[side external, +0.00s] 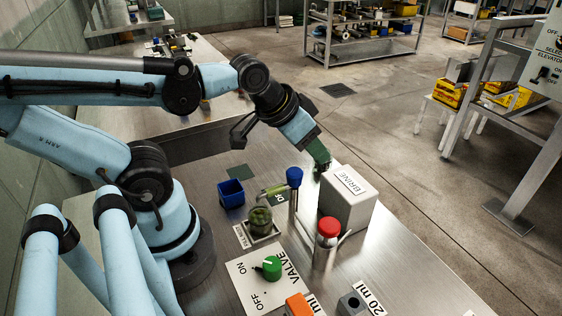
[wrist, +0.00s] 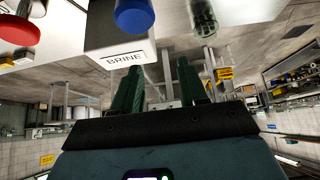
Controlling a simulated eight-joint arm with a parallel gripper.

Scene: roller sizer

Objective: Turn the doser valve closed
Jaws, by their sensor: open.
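The doser valve is a green round knob (side external: 271,267) on a white plate (side external: 245,283) marked VALVE, ON and OFF, at the front of the bench in the side view. A small dark pointer sticks out on its left, on the ON side; its exact angle is hard to tell. My gripper (side external: 322,165) is up and behind the valve, well apart from it, beside the upper back edge of the white BRINE box (side external: 348,199). In the wrist view my gripper (wrist: 162,82) has its two green fingers apart with nothing between them. The valve is not visible there.
A blue-topped post (side external: 294,177) and a red-capped post (side external: 328,228) stand between my gripper and the valve. A small jar (side external: 260,220), a blue bin (side external: 231,193), an orange block (side external: 298,305) and a grey block (side external: 351,303) are nearby. The bench's right front is clear.

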